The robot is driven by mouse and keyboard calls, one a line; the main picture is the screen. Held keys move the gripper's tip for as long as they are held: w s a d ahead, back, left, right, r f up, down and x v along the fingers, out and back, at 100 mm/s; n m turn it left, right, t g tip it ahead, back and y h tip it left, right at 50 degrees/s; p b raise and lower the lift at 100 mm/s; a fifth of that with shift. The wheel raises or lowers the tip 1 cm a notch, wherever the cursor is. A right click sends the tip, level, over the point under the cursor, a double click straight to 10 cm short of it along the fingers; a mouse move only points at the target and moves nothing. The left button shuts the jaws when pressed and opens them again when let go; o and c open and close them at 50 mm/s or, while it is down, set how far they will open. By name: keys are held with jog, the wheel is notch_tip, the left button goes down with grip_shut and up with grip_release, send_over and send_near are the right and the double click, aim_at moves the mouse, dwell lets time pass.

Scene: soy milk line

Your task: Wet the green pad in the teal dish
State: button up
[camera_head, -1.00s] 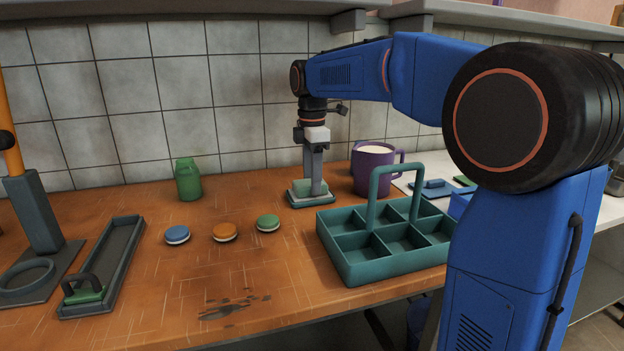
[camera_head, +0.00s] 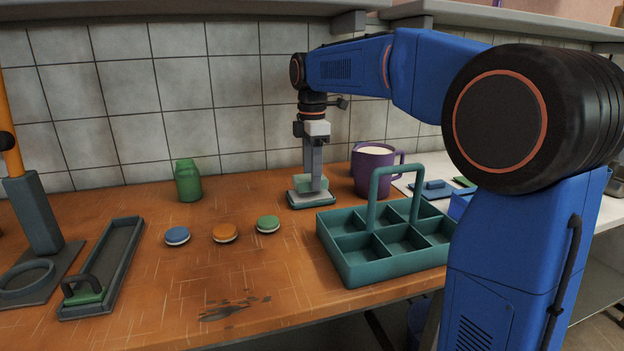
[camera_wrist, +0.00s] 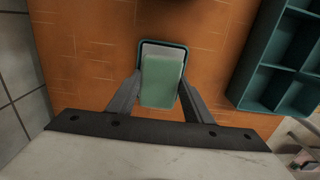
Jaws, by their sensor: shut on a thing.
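The teal dish (camera_head: 311,203) stands on the wooden counter near the tiled wall, left of the purple mug. My gripper (camera_head: 313,178) points straight down over it, shut on the green pad (camera_head: 303,184). In the wrist view the green pad (camera_wrist: 161,82) is a pale green block between the two fingers. It covers most of the teal dish (camera_wrist: 187,52), whose rim and a pale grey inside show at the far end. The pad looks slightly above the dish floor. Whether its underside still touches anything is hidden.
A teal divided carrier (camera_head: 362,268) with a tall handle stands close on the right. A purple mug (camera_head: 370,175) of white liquid is behind it. The front counter has a dark stain (camera_head: 225,309).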

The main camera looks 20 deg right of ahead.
jog(key=shift+r, duration=2.55)
jog(key=shift+f, duration=3.45)
notch_tip(320, 180, up, 7)
jog(key=shift+f, duration=0.35)
notch_tip(320, 180, down, 6)
jog(key=shift+f, duration=0.1)
jog(key=shift+r, duration=3.4)
jog(key=shift+c, duration=0.4)
